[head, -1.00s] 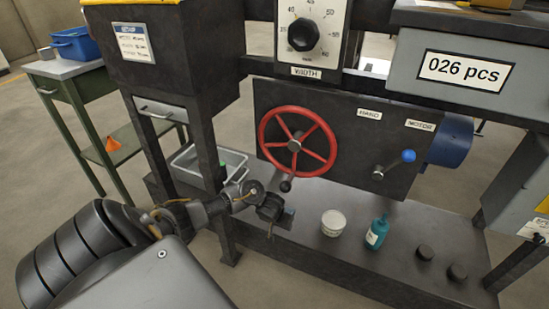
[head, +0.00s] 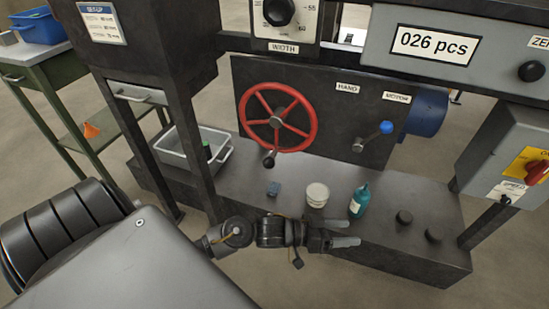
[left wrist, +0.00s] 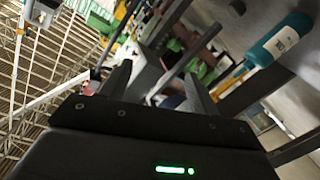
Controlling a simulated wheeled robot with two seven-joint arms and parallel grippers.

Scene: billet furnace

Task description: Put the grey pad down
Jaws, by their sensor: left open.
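The grey pad (head: 273,189) is a small blue-grey block. It lies on the dark ledge (head: 235,175) of the machine, below the red handwheel and left of the white tub. My left gripper (head: 346,234) is open and empty. It is near the ledge's front edge, to the right of the pad and nearer to me, clear of it. In the left wrist view the two dark fingers (left wrist: 158,85) stand apart with nothing held between them. I cannot make out the pad in that view. My right gripper is not in view.
A white tub (head: 317,195) and a teal bottle (head: 359,201) stand on the ledge; the bottle also shows in the left wrist view (left wrist: 280,42). Two dark round knobs (head: 404,217) are further right. The red handwheel (head: 278,118) and blue-knobbed lever (head: 372,136) project above.

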